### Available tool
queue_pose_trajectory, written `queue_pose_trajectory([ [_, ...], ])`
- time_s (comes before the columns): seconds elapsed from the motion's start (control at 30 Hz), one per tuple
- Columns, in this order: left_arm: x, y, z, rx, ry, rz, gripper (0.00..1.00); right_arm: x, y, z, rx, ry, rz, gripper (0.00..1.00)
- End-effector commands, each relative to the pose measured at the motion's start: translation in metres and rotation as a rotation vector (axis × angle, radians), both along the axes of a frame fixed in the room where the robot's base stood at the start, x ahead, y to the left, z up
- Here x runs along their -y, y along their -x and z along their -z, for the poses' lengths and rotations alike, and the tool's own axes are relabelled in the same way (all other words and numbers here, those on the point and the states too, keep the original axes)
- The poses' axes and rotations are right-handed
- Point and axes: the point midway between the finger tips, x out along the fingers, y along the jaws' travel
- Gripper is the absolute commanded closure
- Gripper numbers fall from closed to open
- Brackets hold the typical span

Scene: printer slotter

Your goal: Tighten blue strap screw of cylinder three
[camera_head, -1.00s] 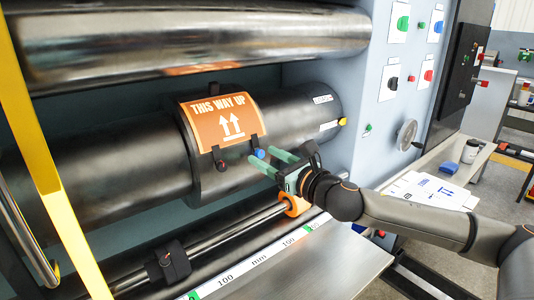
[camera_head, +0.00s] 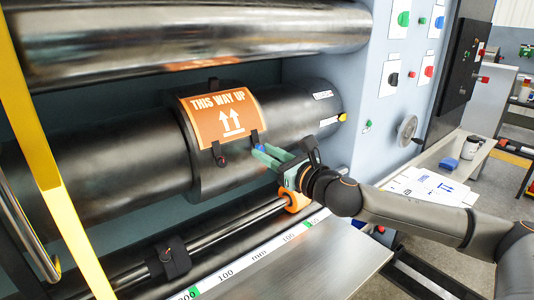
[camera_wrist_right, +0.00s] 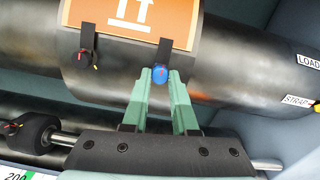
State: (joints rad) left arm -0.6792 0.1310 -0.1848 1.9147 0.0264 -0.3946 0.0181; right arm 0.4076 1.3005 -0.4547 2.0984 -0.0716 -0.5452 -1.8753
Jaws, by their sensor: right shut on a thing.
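The black cylinder (camera_head: 100,180) carries an orange "THIS WAY UP" plate (camera_head: 222,118), held by dark straps. The blue strap screw (camera_head: 259,149) sits at the lower end of the right strap; it also shows in the right wrist view (camera_wrist_right: 160,74). My right gripper (camera_head: 265,156) has its green fingertips on either side of the blue screw, shut on it; its fingers also show in the right wrist view (camera_wrist_right: 160,80). A dark screw with red (camera_head: 221,161) sits at the end of the left strap. My left gripper is not in view.
A polished roller (camera_head: 190,45) runs above the cylinder, and a thin shaft with an orange collar (camera_head: 294,198) runs below. A yellow post (camera_head: 50,180) stands at the left. A control panel (camera_head: 385,90) with a handwheel (camera_head: 407,129) is at the right.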

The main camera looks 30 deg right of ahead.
Motion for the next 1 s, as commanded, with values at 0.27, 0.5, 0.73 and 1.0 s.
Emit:
queue_pose_trajectory([
  [0.27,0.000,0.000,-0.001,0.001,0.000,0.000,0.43,0.000,0.000,0.000,-0.002,-0.010,0.001,1.00],
  [0.5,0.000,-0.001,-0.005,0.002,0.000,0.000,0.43,-0.001,0.000,-0.001,-0.008,-0.094,0.011,1.00],
  [0.73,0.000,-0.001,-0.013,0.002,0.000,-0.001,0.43,-0.001,0.000,-0.001,-0.022,-0.270,0.032,1.00],
  [1.0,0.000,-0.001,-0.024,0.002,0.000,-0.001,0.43,-0.002,0.000,-0.002,-0.042,-0.524,0.063,1.00],
])
